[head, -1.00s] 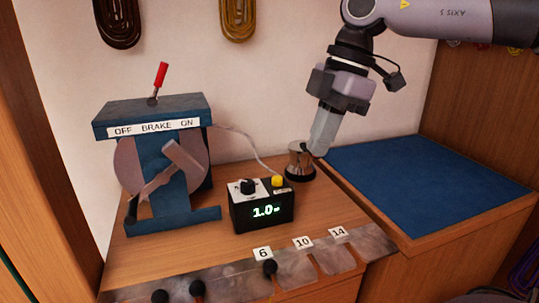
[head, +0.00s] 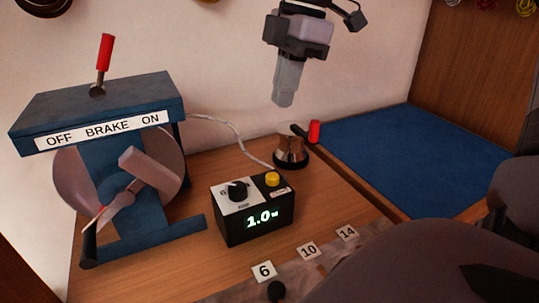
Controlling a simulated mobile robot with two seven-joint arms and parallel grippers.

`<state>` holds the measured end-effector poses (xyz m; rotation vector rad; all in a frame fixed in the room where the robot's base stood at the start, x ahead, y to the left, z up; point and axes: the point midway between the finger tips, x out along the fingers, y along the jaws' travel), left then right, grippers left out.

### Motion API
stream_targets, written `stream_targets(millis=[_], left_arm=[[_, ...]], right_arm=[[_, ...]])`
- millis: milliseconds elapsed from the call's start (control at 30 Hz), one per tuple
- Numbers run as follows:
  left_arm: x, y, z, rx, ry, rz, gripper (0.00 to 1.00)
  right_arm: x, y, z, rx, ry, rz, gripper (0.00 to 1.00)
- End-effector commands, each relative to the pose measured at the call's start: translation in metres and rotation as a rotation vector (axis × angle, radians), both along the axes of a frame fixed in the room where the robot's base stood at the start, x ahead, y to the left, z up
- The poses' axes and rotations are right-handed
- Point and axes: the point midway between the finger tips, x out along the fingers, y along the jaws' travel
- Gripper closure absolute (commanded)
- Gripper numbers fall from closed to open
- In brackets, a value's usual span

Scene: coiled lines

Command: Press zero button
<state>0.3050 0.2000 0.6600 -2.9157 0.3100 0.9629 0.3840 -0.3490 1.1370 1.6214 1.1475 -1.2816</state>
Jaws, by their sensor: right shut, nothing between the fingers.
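A yellow button (head: 272,179) sits on the top right of a small black box (head: 268,221), with a small label just in front of it that is too small to read. The box's green display reads 1.0 with a small unit mark. My right gripper (head: 284,103) points down with its fingers shut and empty. It hangs in front of the wall, above and behind the box, and touches nothing. My left gripper is out of view.
A black knob (head: 238,189) is beside the button. Behind stands a metal drum (head: 291,151) with a red-tipped lever (head: 314,131). A blue brake stand (head: 100,105) with a red lever is left. A blue mat (head: 410,155) lies right. My own arm covers the lower right.

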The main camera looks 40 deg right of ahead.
Motion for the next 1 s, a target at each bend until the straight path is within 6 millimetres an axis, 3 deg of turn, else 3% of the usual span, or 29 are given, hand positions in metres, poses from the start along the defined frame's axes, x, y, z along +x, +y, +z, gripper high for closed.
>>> stream_targets(millis=[367, 867, 1000], left_arm=[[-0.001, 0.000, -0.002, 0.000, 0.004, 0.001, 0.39], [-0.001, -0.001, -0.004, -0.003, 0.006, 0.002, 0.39], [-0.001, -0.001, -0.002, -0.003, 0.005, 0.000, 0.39]], right_arm=[[0.000, 0.002, -0.008, 0.002, 0.002, 0.000, 1.00], [0.009, 0.020, -0.103, 0.003, 0.005, 0.002, 1.00], [0.010, 0.015, -0.122, 0.004, 0.002, 0.000, 1.00]])
